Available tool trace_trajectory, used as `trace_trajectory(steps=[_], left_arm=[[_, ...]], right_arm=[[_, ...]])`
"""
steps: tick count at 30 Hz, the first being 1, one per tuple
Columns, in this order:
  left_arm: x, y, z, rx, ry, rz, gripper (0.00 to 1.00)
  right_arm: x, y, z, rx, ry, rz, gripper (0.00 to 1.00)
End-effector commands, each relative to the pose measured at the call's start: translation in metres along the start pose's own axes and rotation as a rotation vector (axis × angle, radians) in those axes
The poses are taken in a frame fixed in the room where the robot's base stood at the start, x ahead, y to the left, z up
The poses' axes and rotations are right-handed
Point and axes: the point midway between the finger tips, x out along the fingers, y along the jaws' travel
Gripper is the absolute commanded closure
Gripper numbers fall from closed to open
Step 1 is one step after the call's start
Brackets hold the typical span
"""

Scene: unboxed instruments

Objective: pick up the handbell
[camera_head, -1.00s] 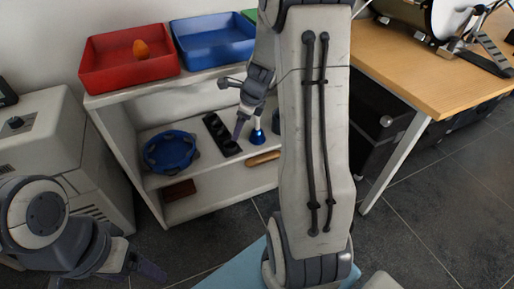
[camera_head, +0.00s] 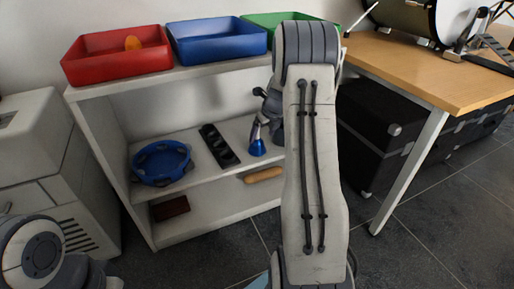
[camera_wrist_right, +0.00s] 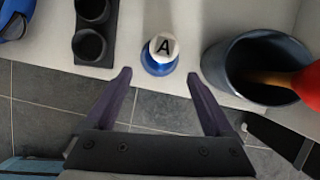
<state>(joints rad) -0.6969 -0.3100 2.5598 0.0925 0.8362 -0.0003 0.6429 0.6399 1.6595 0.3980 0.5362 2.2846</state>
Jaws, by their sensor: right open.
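The handbell (camera_head: 257,147) is blue with a pale handle and stands upright on the middle shelf of the white rack. In the right wrist view the handbell (camera_wrist_right: 160,54) shows from above, with a white top marked "A" and a blue base. My right gripper (camera_wrist_right: 159,76) is open, with its two purple-grey fingers apart and the bell just beyond and between their tips. In the head view my right gripper (camera_head: 259,127) is at the bell, partly hidden by my right arm. Only part of my left arm shows at the lower left; its gripper is out of view.
A dark holder with round cups (camera_wrist_right: 91,45) stands left of the bell and a dark pot (camera_wrist_right: 258,68) with a red-ended item stands right. A blue tambourine (camera_head: 161,162) lies farther left. Red (camera_head: 117,64), blue and green bins sit on top.

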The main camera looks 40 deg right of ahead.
Motion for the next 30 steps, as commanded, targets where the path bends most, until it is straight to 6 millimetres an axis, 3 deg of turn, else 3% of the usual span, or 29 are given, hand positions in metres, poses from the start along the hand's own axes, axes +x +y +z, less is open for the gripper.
trace_trajectory(steps=[3,11,16,21,29,30], left_arm=[[0.007,-0.001,0.0,0.0,0.0,0.0,0.2],[0.012,-0.001,0.001,0.0,0.0,0.0,0.2],[0.035,-0.003,0.002,0.0,0.0,0.0,0.2],[0.046,-0.003,0.003,0.0,0.0,0.0,0.2],[0.045,-0.003,0.003,0.0,0.0,0.0,0.2],[0.045,-0.003,0.003,0.0,0.0,0.0,0.2]], right_arm=[[0.008,0.0,0.014,-0.002,-0.001,0.001,0.12],[0.013,0.001,0.028,-0.002,0.001,0.001,0.12],[0.045,0.001,0.026,-0.001,0.002,0.001,0.12],[0.061,0.0,0.027,-0.001,0.001,0.0,0.12],[0.062,0.001,0.029,-0.001,0.001,0.001,0.12],[0.062,0.001,0.029,-0.001,0.001,0.001,0.16]])
